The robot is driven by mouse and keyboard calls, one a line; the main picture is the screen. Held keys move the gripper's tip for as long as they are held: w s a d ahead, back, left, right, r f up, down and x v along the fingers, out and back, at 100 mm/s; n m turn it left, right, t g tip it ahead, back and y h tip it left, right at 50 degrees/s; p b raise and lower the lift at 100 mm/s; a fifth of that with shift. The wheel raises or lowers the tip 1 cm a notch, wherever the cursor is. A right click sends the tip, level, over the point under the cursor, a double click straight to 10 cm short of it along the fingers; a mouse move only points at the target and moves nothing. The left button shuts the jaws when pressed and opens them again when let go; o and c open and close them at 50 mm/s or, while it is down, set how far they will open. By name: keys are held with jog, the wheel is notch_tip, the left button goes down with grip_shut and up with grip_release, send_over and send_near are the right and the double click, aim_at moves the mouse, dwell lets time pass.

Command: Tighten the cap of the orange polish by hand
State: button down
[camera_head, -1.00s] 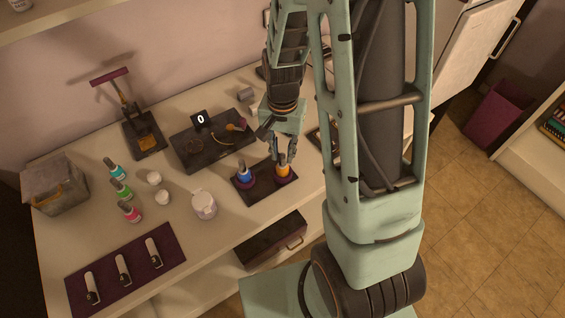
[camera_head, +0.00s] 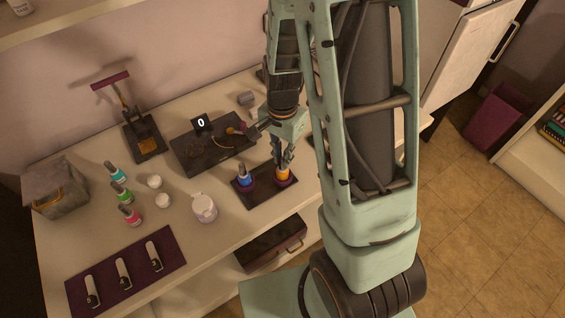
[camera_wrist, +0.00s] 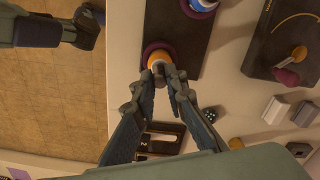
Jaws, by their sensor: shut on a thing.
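The orange polish (camera_head: 283,175) stands upright in a purple ring holder on the right of a dark stand (camera_head: 262,196). It also shows in the wrist view (camera_wrist: 157,58), near the top middle. My gripper (camera_head: 285,160) reaches down to it from above, and its fingertips in the wrist view (camera_wrist: 166,74) are closed around the cap (camera_wrist: 159,70). The fingers hide much of the cap, so I cannot see how tightly it sits. The blue polish (camera_head: 245,175) stands in the other ring of the same stand, left of the orange one.
A black device with a dial (camera_head: 212,150) and a display reading 0 lies behind the stand. Cyan, green and pink bottles (camera_head: 129,214) and white jars (camera_head: 204,207) stand to the left. A purple mat (camera_head: 127,283) lies at the front left. Grey blocks (camera_wrist: 276,110) lie near my gripper.

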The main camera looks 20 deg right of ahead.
jog(key=shift+m, duration=0.7)
jog(key=m+p, duration=0.1)
jog(key=m, duration=0.1)
jog(key=shift+r+m+p, duration=0.1)
jog(key=shift+m+p, duration=0.2)
jog(key=shift+m, duration=0.1)
jog(key=shift+m+p, duration=0.45)
jog(key=shift+m, duration=0.65)
jog(key=shift+m+p, duration=0.55)
jog(key=shift+m, duration=0.15)
jog(key=m+p, duration=0.1)
jog(key=m, duration=0.2)
jog(key=shift+m+p, duration=0.3)
jog(key=shift+p, duration=0.05)
